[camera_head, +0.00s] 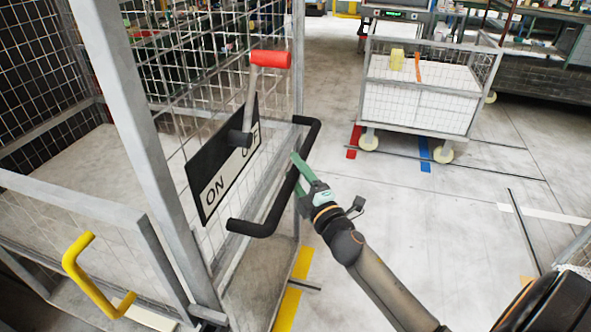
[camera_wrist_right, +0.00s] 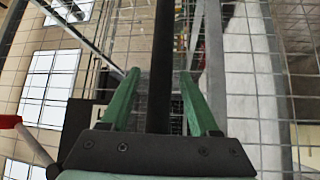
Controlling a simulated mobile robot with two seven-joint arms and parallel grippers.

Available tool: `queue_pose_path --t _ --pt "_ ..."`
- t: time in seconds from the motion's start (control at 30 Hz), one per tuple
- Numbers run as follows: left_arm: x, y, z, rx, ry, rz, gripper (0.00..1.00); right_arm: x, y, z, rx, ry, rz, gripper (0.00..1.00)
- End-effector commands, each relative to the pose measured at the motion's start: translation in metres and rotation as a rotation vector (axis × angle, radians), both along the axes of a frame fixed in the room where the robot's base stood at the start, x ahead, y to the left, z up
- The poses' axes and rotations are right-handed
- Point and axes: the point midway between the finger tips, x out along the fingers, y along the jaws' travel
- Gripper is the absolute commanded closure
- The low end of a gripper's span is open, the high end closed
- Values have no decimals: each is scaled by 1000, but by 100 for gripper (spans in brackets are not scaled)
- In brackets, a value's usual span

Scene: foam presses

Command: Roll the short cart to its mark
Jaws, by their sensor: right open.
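A low wire-mesh cart (camera_head: 415,105) on wheels stands at the back right of the head view, with white contents, a yellow block (camera_head: 397,59) and an orange strip on top. Red (camera_head: 354,142) and blue (camera_head: 424,154) floor strips lie at its near side. A mesh cage (camera_head: 130,90) fills the left, with a black bar handle (camera_head: 270,218) facing me. My right gripper (camera_head: 297,160) is at this handle. In the right wrist view its green fingers (camera_wrist_right: 160,75) are open on either side of a dark bar (camera_wrist_right: 162,50), with gaps visible. My left gripper is not in view.
An ON/OFF panel (camera_head: 217,184) with a red-gripped lever (camera_head: 270,60) is beside the handle. A yellow handle (camera_head: 85,275) is at the lower left. A yellow floor strip (camera_head: 290,295) lies beside the cage. Open floor (camera_head: 460,225) spreads between cage and cart.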

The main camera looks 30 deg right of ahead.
Motion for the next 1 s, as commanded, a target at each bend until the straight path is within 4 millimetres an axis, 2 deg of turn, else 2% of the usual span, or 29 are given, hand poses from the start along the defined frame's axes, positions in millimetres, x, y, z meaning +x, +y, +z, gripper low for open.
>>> queue_pose_path --t 0.27,0.8,1.0 --pt "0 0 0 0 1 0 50 1 0 0 0 1 0 38" --pt "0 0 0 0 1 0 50 1 0 0 0 1 0 98" --pt "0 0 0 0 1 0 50 1 0 -1 0 1 0 100"
